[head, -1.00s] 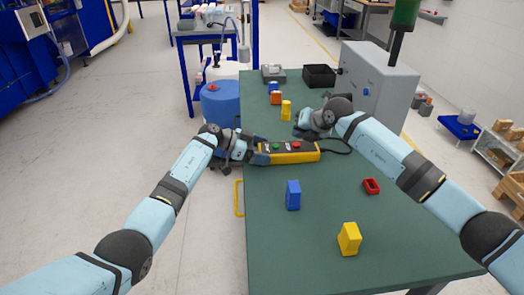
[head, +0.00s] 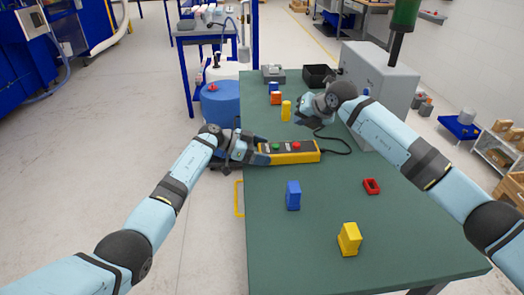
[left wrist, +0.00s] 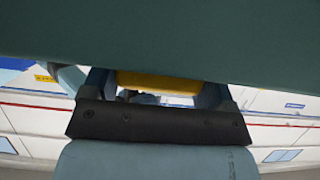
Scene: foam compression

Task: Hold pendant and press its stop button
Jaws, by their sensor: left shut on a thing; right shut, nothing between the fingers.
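The pendant (head: 292,156) is a yellow box with a dark top face, lying lengthwise near the left edge of the green table. A green button (head: 275,147) and a red button (head: 297,146) show on its top. My left gripper (head: 263,151) is shut on its left end, and the pendant's yellow side (left wrist: 160,82) shows between the fingers in the left wrist view. My right gripper (head: 301,115) is shut and empty, above and beyond the pendant, apart from the red button.
A black cable (head: 338,143) runs from the pendant's right end. Blue (head: 293,196) and yellow (head: 349,239) blocks and a red piece (head: 371,186) stand on the green table (head: 290,255). A grey machine (head: 380,82) stands at the back right.

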